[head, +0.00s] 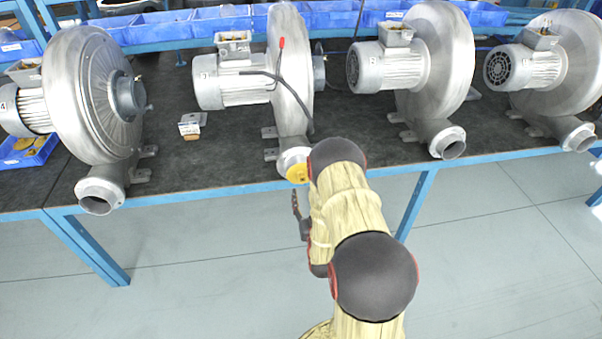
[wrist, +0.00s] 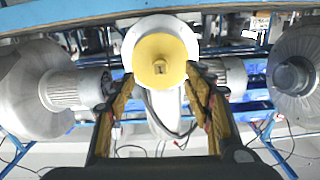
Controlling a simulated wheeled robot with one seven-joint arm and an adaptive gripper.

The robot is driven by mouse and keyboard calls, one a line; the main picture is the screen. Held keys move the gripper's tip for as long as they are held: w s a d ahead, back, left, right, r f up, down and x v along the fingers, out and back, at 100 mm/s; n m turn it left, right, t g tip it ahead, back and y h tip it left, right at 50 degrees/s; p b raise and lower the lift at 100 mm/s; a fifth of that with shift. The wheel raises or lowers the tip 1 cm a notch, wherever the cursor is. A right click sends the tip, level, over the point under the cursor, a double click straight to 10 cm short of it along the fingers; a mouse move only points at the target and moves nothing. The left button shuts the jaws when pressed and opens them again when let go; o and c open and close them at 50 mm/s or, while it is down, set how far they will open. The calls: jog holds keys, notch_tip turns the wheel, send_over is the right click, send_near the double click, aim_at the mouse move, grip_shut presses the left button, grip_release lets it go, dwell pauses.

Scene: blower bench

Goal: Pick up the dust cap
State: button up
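The dust cap is a yellow disc (head: 297,173) on the outlet mouth of the second blower from the left (head: 290,70), partly hidden behind my arm in the head view. In the wrist view the dust cap (wrist: 150,50) shows face-on, with a small raised knob in its middle and the pale outlet rim around it. My gripper (wrist: 159,78) is open and empty. Its two fingers point towards the cap, one on each side of its lower part in that view. I cannot tell whether they touch it. In the head view only one dark finger shows, just below the cap.
More blowers stand on the dark bench (head: 225,165), at left (head: 85,90) and at right (head: 435,60). A blue bin (head: 45,152) with yellow pieces is at far left. A small box (head: 190,120) lies on the bench. The floor before the bench is clear.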

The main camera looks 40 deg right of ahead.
aim_at(302, 180)
jog(key=shift+m, duration=1)
jog(key=shift+c, duration=0.4)
jog(key=shift+m, duration=0.3)
jog(key=shift+b+x, duration=0.9)
jog(key=shift+x, duration=3.05)
jog(key=shift+r, duration=0.2)
jog(key=c, duration=0.3)
jog(key=c, duration=0.8)
grip_shut()
